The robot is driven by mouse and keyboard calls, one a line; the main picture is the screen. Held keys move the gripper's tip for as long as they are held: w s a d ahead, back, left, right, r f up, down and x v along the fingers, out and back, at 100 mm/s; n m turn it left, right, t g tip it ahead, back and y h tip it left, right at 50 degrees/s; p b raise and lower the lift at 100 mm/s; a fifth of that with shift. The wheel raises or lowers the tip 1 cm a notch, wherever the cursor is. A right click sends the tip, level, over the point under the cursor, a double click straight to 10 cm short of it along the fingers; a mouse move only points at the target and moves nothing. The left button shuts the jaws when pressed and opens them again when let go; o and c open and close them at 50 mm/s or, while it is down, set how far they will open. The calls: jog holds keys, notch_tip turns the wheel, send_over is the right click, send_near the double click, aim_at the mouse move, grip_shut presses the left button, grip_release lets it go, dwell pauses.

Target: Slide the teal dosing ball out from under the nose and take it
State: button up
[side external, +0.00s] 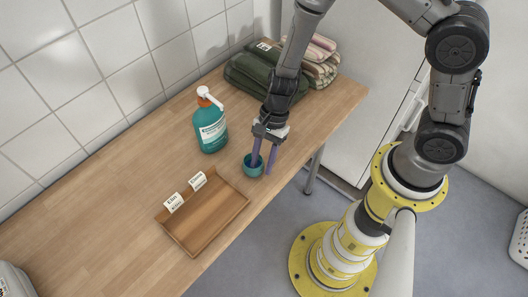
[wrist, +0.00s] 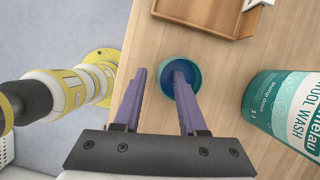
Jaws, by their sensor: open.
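The teal dosing ball (side external: 247,174) is an open, cup-like piece near the front edge of the wooden worktop. It also shows in the wrist view (wrist: 194,72). My gripper (side external: 261,167) points down at it with its two purple fingers apart. In the wrist view (wrist: 156,72), one finger overlaps the ball's opening and seems to reach into it. The other finger is outside, on the worktop-edge side. Contact with the wall cannot be told.
A wooden tray (side external: 203,216) with two small label cards (side external: 173,202) lies left of the ball. Folded dark green and striped cloths (side external: 253,76) are stacked at the back right. The worktop's front edge is close to the ball.

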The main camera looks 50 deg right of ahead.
jog(key=s+v, duration=0.1)
jog(key=v, duration=1.2)
jog(key=shift+w+r, duration=0.4)
jog(key=shift+w, duration=0.1)
jog(key=s+d+r+n+t+h, duration=0.1)
jog(key=s+r+n+t, duration=0.1)
jog(key=r, duration=0.6)
jog(key=s+d+r+n+t, duration=0.1)
jog(key=d+r+n+t, duration=0.1)
jog(key=r, duration=0.5)
jog(key=s+d+r+n+t+h, duration=0.1)
jog(key=s+d+n, duration=0.2)
jog(key=s+n, duration=0.3)
jog(key=s+d+r+n+t+h, duration=0.1)
jog(key=s+d+r+n+h, duration=0.1)
jog(key=s+n, duration=0.4)
jog(key=shift+s+d+h, duration=0.25)
jog(key=shift+d+h, duration=0.05)
jog(key=shift+d, duration=0.5)
jog(key=shift+r, duration=0.1)
